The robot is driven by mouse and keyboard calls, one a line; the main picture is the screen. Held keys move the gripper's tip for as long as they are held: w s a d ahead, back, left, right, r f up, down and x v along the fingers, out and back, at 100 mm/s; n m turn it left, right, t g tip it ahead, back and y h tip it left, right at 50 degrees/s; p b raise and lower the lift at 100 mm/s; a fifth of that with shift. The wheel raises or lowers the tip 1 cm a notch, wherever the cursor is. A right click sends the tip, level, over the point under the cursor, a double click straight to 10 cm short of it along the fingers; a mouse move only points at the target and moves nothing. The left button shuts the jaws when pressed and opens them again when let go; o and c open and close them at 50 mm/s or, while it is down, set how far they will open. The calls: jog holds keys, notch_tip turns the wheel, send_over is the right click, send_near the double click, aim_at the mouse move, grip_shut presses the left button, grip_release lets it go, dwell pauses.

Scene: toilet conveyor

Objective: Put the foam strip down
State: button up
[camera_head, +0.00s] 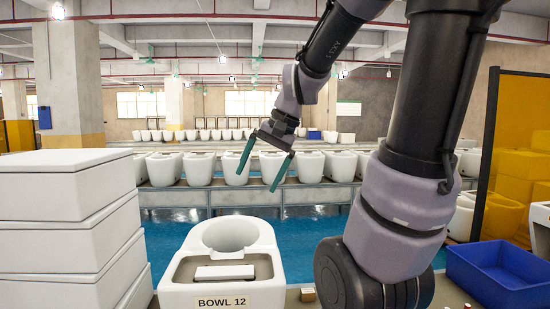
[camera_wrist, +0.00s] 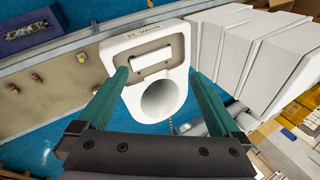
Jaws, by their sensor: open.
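A white toilet bowl (camera_head: 272,262) labelled "BOWL 12" stands at the front centre; the wrist view shows it upside down (camera_wrist: 120,50). A pale strip (camera_head: 225,272), which looks like the foam strip, lies in the recessed deck behind the label. It also shows in the wrist view (camera_wrist: 151,59), on the deck beside the round opening. My gripper (camera_head: 258,181) has green fingers spread apart with nothing between them. It is raised clear above the bowl, and in the wrist view its fingertips (camera_wrist: 158,73) frame the bowl from above.
A tall stack of white blocks (camera_head: 65,238) stands close on the left of the bowl. A blue crate (camera_head: 490,283) is at the right, and a small brown block (camera_head: 308,295) lies right of the bowl. Rows of white bowls (camera_head: 200,167) line the conveyors behind. Blue floor lies between.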

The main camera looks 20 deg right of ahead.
jog(key=s+d+r+n+t+h, duration=0.1)
jog(key=s+r+n+t, duration=0.1)
jog(key=s, duration=0.5)
notch_tip(320, 180, up, 3)
jog(key=shift+f+n+t+h, duration=0.1)
jog(key=shift+n+t+h, duration=0.25)
jog(key=shift+t, duration=0.35)
